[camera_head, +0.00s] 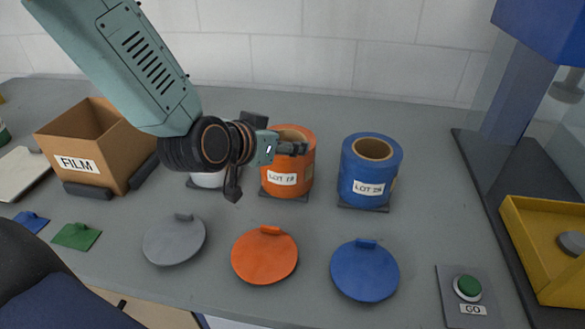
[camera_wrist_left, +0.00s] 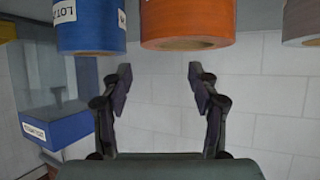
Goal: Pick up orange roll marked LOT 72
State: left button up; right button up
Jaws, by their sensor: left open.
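The orange roll (camera_head: 297,176) stands upright on a dark pad in the row at the back of the table. Its white label starts with "LOT"; the digits are too small to read surely. My left gripper (camera_head: 266,162) is in front of and partly over its upper left side, hiding some of it. In the left wrist view the orange roll (camera_wrist_left: 185,22) is at the top, beyond the fingertips of the open, empty left gripper (camera_wrist_left: 160,76). I see no contact with the roll. My right gripper is not in view.
Grey (camera_head: 174,241), orange (camera_head: 264,257) and blue (camera_head: 364,272) discs lie in front. A FILM box (camera_head: 118,150) is left, a yellow tray (camera_head: 530,250) right.

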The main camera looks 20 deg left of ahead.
pick_arm(q)
jog(key=shift+w+d+f+b, duration=0.2)
jog(key=shift+w+f+b, duration=0.15)
jog(key=shift+w+f, duration=0.3)
jog(key=shift+w+d+f+b, duration=0.15)
jog(key=shift+w+f+b, duration=0.15)
jog(key=shift+w+f, duration=0.3)
jog(key=x, duration=0.2)
jog(key=b+x, duration=0.1)
jog(key=x, duration=0.1)
jog(key=shift+s+d+f, duration=0.1)
jog(key=shift+d+f, duration=0.1)
jog(key=shift+w+f, duration=0.15)
jog(key=shift+w, duration=0.25)
jog(key=shift+a, duration=0.15)
jog(key=shift+s, duration=0.1)
jog(key=shift+c, duration=0.8)
jog(key=c, duration=0.3)
grip_shut()
